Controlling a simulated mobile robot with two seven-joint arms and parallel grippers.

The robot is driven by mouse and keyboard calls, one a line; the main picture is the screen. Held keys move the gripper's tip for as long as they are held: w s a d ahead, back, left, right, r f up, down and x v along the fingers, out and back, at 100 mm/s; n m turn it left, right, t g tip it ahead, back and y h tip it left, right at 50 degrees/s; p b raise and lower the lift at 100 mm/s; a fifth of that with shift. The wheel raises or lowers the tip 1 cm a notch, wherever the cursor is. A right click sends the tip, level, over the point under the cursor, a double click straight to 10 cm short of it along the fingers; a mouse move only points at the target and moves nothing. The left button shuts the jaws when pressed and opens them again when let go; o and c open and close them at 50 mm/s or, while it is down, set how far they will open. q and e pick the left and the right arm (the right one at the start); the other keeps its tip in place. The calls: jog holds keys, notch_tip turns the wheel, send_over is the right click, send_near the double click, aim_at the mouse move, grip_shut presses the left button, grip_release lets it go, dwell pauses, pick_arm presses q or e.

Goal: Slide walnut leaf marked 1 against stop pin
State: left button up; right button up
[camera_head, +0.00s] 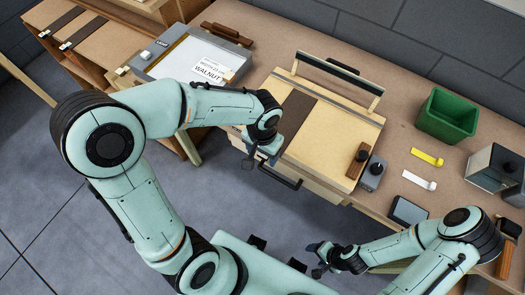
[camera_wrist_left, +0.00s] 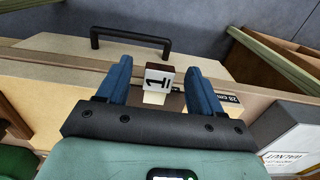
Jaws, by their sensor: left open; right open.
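A dark walnut leaf (camera_head: 297,112) lies as a strip on the pale board (camera_head: 330,130) in the head view; its near end is partly hidden by my left arm. In the left wrist view a white tag marked 1 (camera_wrist_left: 158,78) with a dark brown edge sits between the blue fingers of my left gripper (camera_wrist_left: 158,70). The fingers are open, with gaps visible on both sides of the tag. In the head view my left gripper (camera_head: 259,160) is at the board's near left edge. My right gripper (camera_head: 318,262) is open and empty, away from the bench. I cannot make out the stop pin.
A raised rail (camera_head: 340,78) stands along the board's back. A wooden block (camera_head: 357,160) and a grey device (camera_head: 373,174) sit at its right. A tray labelled WALNUT (camera_head: 195,55) lies left, a green bin (camera_head: 447,116) right. A black drawer handle (camera_head: 280,177) projects below the board.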

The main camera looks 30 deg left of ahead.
pick_arm(q)
jog(key=c, duration=1.1)
jog(key=shift+c, duration=0.2)
jog(key=shift+a+b, duration=0.3)
jog(key=shift+a, duration=0.1)
dwell(0.7)
jog(key=o, duration=1.1)
